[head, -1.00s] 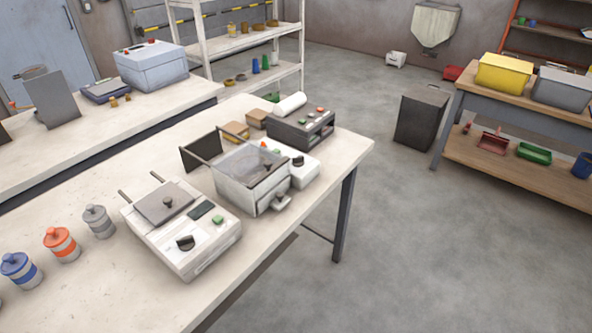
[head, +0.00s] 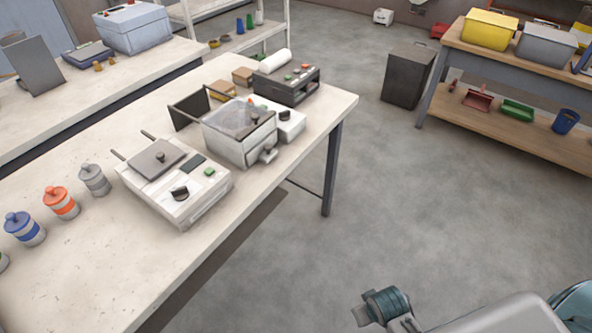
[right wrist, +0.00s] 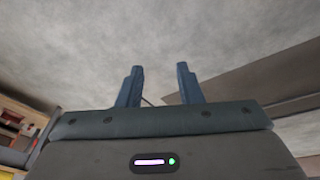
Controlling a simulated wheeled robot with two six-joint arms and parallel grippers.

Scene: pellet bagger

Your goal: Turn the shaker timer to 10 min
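Two white devices with black knobs stand on the near table; no label shows which is the shaker. The farther device (head: 291,121) has a black knob (head: 285,115) on its white base, with a clear-topped box in front of it. The nearer device (head: 205,196) has a grey lid, a dark display, a green button and a black knob (head: 180,193). Knob settings are too small to read. My right gripper (right wrist: 160,70) is open and empty in the right wrist view, facing the grey floor. My right arm enters the head view at lower right, clear of the table. My left gripper is not in view.
Several jars with coloured bands, including an orange one (head: 62,203), stand left of the nearer device. A dark control box (head: 287,86) stands behind the devices. The near table's (head: 100,285) front edge borders open floor. A dark bin (head: 408,73) stands farther back.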

